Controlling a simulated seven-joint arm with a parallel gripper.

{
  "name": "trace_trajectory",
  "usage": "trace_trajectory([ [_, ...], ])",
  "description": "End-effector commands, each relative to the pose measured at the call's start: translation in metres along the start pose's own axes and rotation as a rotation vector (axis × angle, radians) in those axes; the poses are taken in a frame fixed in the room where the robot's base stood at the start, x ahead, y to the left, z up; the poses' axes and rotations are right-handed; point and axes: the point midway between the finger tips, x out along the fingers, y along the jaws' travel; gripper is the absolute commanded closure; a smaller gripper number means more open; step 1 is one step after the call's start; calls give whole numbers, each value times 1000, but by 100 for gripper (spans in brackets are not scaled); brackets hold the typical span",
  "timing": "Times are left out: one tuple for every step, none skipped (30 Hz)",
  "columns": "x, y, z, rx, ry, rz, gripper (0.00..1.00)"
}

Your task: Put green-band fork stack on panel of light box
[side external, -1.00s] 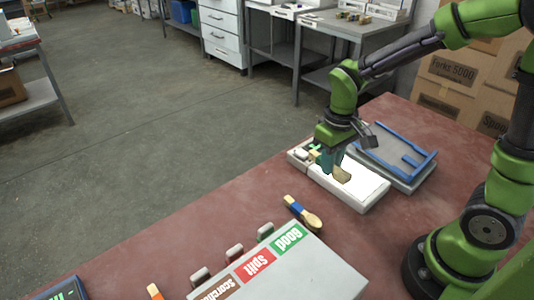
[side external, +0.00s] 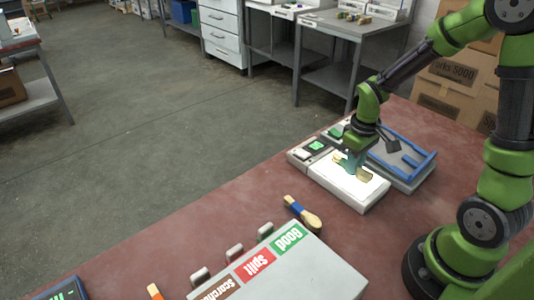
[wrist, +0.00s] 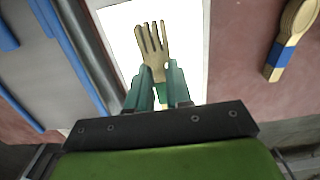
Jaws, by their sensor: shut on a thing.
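The wooden fork stack (wrist: 153,42) is held between the teal fingers of my gripper (wrist: 161,78), tines pointing away from the wrist. Its band is mostly hidden by the fingers. In the side view the fork stack (side external: 364,175) is low over the lit white panel (side external: 345,187) of the light box (side external: 372,206). I cannot tell whether it touches the panel. My gripper (side external: 353,165) is above the panel, shut on the stack. The panel (wrist: 187,22) fills the area behind the fork in the wrist view.
A blue-railed grey tray (side external: 407,180) stands close behind the light box. A blue-banded spoon stack (side external: 303,213) lies in front of it, also seen in the wrist view (wrist: 290,38). A grey box labelled Good, Split and Scorched (side external: 320,268) stands at the front.

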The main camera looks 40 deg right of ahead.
Motion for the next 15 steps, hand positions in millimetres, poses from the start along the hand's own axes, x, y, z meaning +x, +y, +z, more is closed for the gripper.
trace_trajectory([
  [5,0,1,0,-2,-1,100],
  [6,0,0,0,-1,-1,100],
  [7,0,0,0,0,0,100],
  [7,0,0,-1,1,0,100],
  [7,0,0,-1,2,1,100],
  [7,0,0,0,2,1,100],
  [7,0,0,0,2,1,100],
  [7,0,0,0,2,1,100],
  [7,0,0,0,2,1,100],
  [7,0,0,0,1,1,100],
  [8,0,0,0,1,0,100],
  [9,0,0,0,1,0,100],
  [10,0,0,0,1,0,100],
  [10,0,0,0,1,1,78],
  [9,0,0,0,1,1,71],
])
